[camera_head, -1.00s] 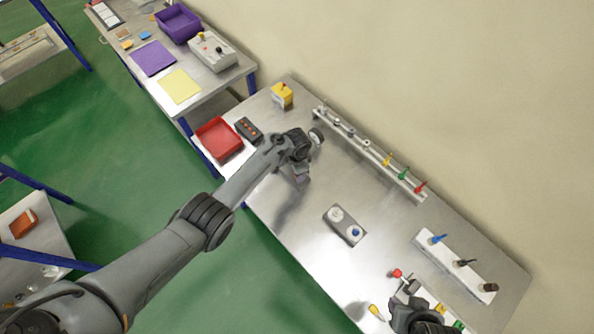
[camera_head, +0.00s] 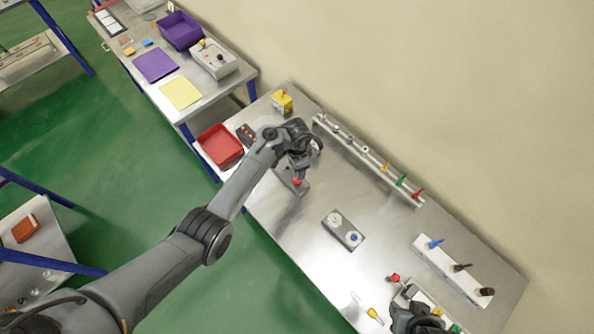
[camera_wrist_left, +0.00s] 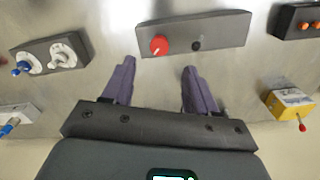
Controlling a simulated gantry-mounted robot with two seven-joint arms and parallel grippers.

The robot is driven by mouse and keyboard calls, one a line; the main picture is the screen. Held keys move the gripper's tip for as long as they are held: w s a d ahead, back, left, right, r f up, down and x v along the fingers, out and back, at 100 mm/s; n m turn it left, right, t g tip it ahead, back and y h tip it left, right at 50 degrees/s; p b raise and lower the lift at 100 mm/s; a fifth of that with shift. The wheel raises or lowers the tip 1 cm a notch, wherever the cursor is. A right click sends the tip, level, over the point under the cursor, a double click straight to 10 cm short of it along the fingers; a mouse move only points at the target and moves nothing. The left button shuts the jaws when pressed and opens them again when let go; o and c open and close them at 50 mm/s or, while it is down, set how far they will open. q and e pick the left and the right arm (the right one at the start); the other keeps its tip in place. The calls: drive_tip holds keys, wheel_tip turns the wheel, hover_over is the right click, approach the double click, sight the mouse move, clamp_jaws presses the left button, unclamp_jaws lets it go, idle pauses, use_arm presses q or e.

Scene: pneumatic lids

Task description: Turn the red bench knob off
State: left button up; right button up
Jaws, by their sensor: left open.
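The red bench knob (camera_wrist_left: 159,45) is a round red dial on a dark grey plate (camera_wrist_left: 215,36), beside a small black peg. In the head view the knob (camera_head: 297,182) shows just below my left gripper (camera_head: 300,172). In the left wrist view my left gripper (camera_wrist_left: 158,72) is open and empty. Its two purple fingers point toward the plate, with the knob between their lines and a little beyond the tips, apart from them. My right gripper (camera_head: 408,300) is at the bottom right of the head view, and its jaws are unclear.
A grey plate with a blue and a white knob (camera_head: 342,230) lies to the right. A red tray (camera_head: 220,145), a box with orange buttons (camera_head: 247,133) and a yellow box (camera_head: 282,102) lie to the left. A rail with coloured pegs (camera_head: 370,160) runs along the wall.

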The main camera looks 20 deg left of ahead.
use_arm(q)
wheel_tip(320, 180, up, 2)
drive_tip(key=shift+r, duration=0.2)
idle(0.3)
